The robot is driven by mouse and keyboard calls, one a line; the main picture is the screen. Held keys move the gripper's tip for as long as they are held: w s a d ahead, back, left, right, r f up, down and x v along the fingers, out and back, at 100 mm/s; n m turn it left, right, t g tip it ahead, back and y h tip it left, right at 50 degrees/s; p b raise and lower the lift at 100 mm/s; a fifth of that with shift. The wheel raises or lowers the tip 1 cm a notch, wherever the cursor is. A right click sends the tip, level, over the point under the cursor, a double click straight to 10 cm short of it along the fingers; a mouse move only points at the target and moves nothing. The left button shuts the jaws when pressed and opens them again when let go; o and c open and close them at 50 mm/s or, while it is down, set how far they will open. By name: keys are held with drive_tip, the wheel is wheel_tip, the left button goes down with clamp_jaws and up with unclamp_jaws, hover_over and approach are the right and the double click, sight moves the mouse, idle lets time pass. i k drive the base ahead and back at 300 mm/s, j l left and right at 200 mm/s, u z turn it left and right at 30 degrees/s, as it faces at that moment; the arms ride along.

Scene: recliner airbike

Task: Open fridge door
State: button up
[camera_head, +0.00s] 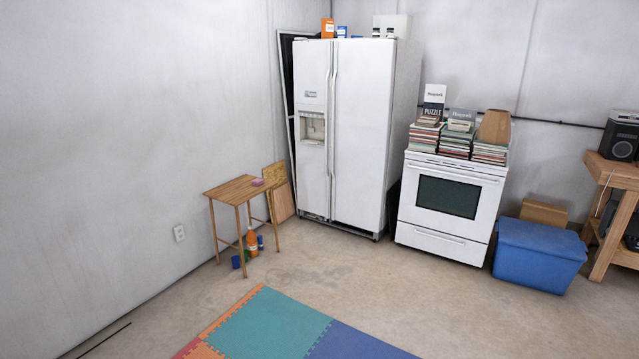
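The white two-door fridge (362,130) stands against the back wall, near the room's corner. Both its doors look shut. The narrow left door (312,170) has a water and ice dispenser (312,127) in it. Two long vertical handles (332,120) run side by side where the doors meet. My gripper and arm are not in view.
A small wooden table (238,188) stands left of the fridge, with bottles under it. A white stove (450,205) with stacked books is right of the fridge, then a blue bin (538,255). Foam mats (270,325) lie in front. Floor before the fridge is clear.

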sight(363, 77)
drive_tip(key=i, duration=2.55)
